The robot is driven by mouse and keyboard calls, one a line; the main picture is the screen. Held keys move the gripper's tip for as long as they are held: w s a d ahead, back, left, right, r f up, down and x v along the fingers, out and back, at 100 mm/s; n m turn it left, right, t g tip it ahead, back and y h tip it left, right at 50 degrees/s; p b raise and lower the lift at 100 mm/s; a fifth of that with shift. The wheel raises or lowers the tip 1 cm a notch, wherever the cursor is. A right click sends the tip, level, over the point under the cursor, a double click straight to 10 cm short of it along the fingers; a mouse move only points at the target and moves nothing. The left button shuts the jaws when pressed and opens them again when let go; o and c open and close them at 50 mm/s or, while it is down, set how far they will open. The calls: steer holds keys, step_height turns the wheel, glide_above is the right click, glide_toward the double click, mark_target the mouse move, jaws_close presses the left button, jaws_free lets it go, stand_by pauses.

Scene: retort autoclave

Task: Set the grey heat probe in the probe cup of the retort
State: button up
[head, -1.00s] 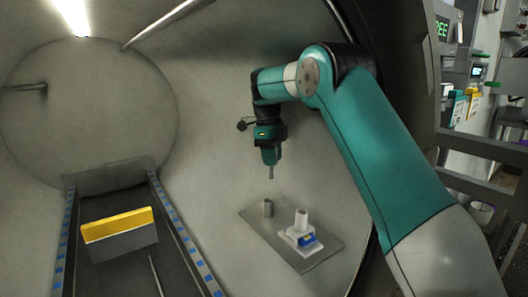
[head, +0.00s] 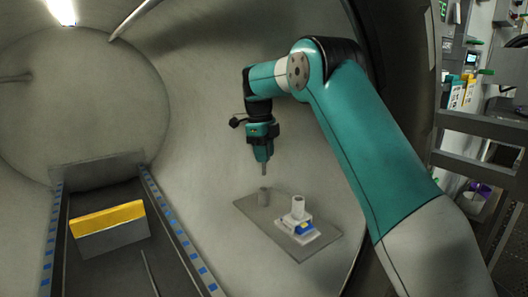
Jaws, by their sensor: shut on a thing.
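My gripper (head: 263,158) points down, shut on the grey heat probe (head: 264,169), whose lower end sticks out below the jaws. Most of the probe is hidden by the jaws. Which of the two is the probe cup is not marked.
A dark track (head: 110,263) with blue-marked rails runs along the floor at left, with a yellow-topped grey block (head: 110,225) on it. The curved retort wall (head: 200,130) lies behind my gripper. Racks and equipment stand outside at right.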

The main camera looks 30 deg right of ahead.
mark_target(263, 175)
steer(key=shift+f+b, duration=3.75)
steer(key=shift+f, duration=0.5)
steer(key=shift+f+b, duration=0.45)
steer(key=o, duration=1)
steer(key=shift+r, duration=0.15)
steer(key=r+p, duration=0.3)
steer(key=r, duration=0.1)
steer(key=r+p, duration=0.3)
steer(key=w+a+r+p, duration=0.1)
steer(key=r+p, duration=0.2)
steer(key=r, duration=0.1)
steer(key=shift+w+r, duration=0.1)
steer(key=shift+r, duration=0.25)
